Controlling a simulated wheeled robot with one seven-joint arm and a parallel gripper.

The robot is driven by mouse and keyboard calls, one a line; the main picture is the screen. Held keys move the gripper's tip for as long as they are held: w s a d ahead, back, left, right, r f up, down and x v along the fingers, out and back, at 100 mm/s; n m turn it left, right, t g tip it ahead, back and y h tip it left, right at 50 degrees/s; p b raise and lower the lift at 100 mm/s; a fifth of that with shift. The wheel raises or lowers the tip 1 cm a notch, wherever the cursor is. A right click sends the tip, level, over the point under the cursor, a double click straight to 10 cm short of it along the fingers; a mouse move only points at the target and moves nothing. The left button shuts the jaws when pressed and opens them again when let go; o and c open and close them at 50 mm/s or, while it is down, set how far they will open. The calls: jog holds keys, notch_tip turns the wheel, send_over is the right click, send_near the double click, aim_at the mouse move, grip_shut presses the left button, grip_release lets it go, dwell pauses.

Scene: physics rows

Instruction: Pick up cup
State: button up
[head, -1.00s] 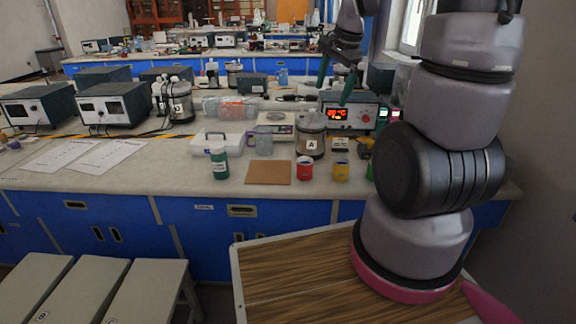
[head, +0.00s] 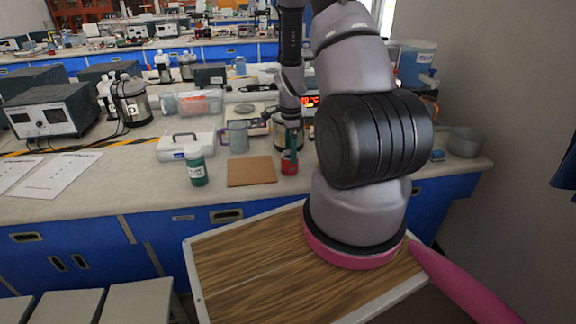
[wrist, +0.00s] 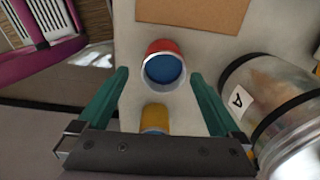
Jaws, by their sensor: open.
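A red cup (head: 289,163) stands on the lab bench just right of a brown board. In the wrist view the red cup (wrist: 163,48) is upright, with a pale rim and a blue inside. My gripper (wrist: 160,73) is open, its green fingers pointing down on either side of the red cup's near rim, not visibly touching it. In the head view my gripper (head: 292,138) is over the red cup and partly hides it. A yellow cup (wrist: 155,117) is beside the red one, partly covered by the gripper's palm; my arm hides it in the head view.
A metal jar labelled A (wrist: 268,105) stands close on the right in the wrist view. The brown board (head: 252,171), a green-labelled bottle (head: 196,168), a clear mug (head: 237,137) and a white case (head: 178,147) are to the left. The bench front is clear.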

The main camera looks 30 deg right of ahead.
jog(key=shift+w+f, duration=0.15)
jog(key=shift+f, duration=1.35)
jog(key=shift+w+f, duration=0.1)
jog(key=shift+f, duration=1.4)
jog(key=c, duration=1.5)
notch_tip(320, 180, up, 10)
